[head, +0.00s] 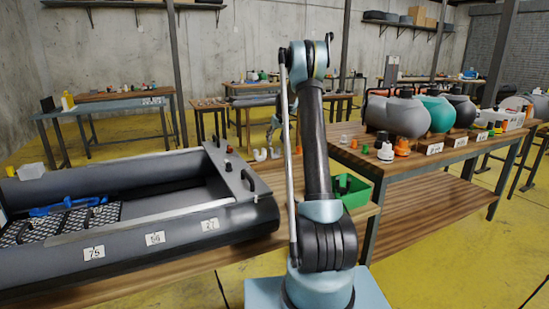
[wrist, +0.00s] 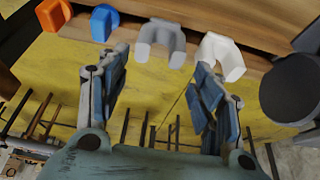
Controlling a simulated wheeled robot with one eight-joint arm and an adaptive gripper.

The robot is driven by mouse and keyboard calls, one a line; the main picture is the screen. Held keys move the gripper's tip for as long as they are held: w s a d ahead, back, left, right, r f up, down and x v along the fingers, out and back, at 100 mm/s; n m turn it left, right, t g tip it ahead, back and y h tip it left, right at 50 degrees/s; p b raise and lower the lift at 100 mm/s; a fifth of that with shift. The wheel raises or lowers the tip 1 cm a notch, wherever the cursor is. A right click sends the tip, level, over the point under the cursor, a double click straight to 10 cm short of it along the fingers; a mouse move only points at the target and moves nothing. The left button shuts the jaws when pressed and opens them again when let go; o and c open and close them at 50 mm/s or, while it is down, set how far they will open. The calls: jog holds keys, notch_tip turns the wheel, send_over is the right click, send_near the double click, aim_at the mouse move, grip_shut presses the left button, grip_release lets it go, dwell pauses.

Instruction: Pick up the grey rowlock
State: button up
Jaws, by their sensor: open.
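The grey rowlock (wrist: 158,35), a U-shaped fork, lies near the wooden table's edge at the top middle of the wrist view. In the head view the grey rowlock (head: 275,153) is small, just left of my arm. My gripper (wrist: 161,64) is open and empty, its two blue fingers apart. In the picture the grey rowlock sits just beyond the gap between the fingertips; I see no contact. In the head view my gripper is mostly hidden behind my arm.
A white rowlock (wrist: 222,56) is close on the right, with blue (wrist: 104,22) and orange (wrist: 53,14) pieces on the left. The dark inflatable boat (head: 130,245) lies left of the rowlocks. A green bin (head: 352,190) stands right of my arm.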

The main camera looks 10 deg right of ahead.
aim_at(274, 155)
jog(key=shift+x, duration=3.75)
jog(key=shift+s+d, duration=0.1)
jog(key=shift+s, duration=0.05)
jog(key=c, duration=0.7)
